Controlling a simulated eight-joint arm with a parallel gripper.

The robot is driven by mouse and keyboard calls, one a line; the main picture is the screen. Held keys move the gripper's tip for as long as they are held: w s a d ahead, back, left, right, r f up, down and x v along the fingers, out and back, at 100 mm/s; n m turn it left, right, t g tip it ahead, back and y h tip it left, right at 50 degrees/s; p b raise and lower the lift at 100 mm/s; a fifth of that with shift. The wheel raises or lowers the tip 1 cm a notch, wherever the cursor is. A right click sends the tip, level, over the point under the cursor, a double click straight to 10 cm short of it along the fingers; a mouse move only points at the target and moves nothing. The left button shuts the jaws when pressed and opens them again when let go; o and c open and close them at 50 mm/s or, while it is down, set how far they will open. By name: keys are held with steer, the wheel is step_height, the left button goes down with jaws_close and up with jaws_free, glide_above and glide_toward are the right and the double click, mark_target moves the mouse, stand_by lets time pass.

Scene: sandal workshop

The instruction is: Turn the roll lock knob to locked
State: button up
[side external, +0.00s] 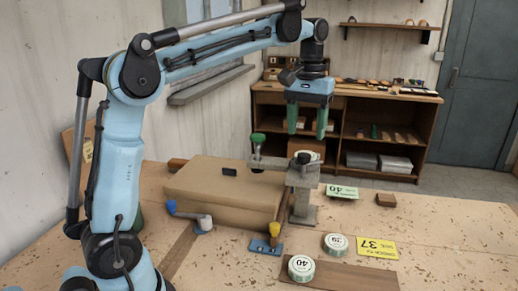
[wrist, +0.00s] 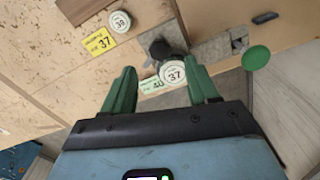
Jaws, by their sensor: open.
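A grey metal stand (side external: 302,178) rises at the edge of the bench. A green knob (side external: 257,139) stands on its left arm; it shows as a green disc (wrist: 256,58) at the right in the wrist view. A yellow knob (side external: 274,229) sits on a blue base in front, and a blue-ended lever (side external: 172,206) lies to the left. I cannot tell which is the roll lock knob. My gripper (side external: 306,134) points down above the stand, open and empty. In the wrist view its green fingers (wrist: 160,80) are spread, with a white disc marked 37 (wrist: 172,72) between them.
A brown box (side external: 222,187) lies left of the stand. Round discs marked 40 (side external: 301,268) and 39 (side external: 336,244), a yellow 37 card (side external: 378,248) and a green 40 card (side external: 342,191) lie on the bench. Shelves (side external: 350,130) stand behind.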

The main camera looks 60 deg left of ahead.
mark_target(304, 155)
steer(key=shift+f, duration=3)
steer(key=c, duration=1)
steer(key=shift+c, duration=0.2)
steer(key=shift+n, duration=0.3)
steer(key=n, duration=1.1)
steer(key=shift+n, duration=0.3)
